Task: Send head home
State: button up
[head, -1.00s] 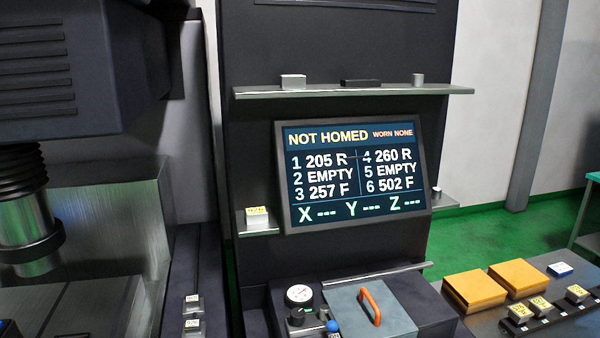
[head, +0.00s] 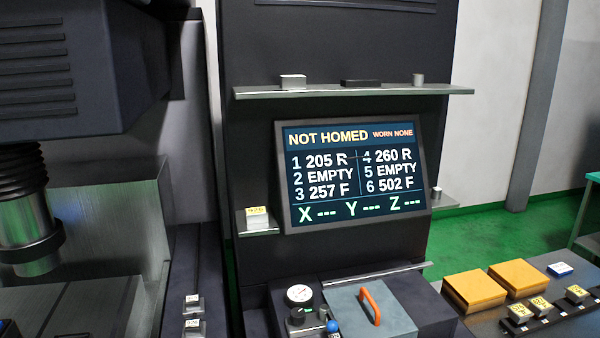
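The machine's screen (head: 352,177) is lit on the dark cabinet and reads NOT HOMED, WORN NONE. It lists slots 1 205 R, 2 EMPTY, 3 257 F, 4 260 R, 5 EMPTY, 6 502 F. The X, Y and Z readouts show dashes. The machine head (head: 28,215), a dark ribbed bellows with a metal cylinder below, hangs at the left. Below the screen is a console (head: 290,308) with a round gauge (head: 299,294), a blue knob (head: 333,326) and a grey cover with an orange handle (head: 370,306). My gripper is not in view.
A shelf (head: 350,91) with small blocks juts out above the screen. Small side ledges hold a labelled block (head: 257,217) and a small cylinder (head: 436,191). Two orange boxes (head: 474,291) and several labelled blocks (head: 540,306) sit on a dark bench at the right.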

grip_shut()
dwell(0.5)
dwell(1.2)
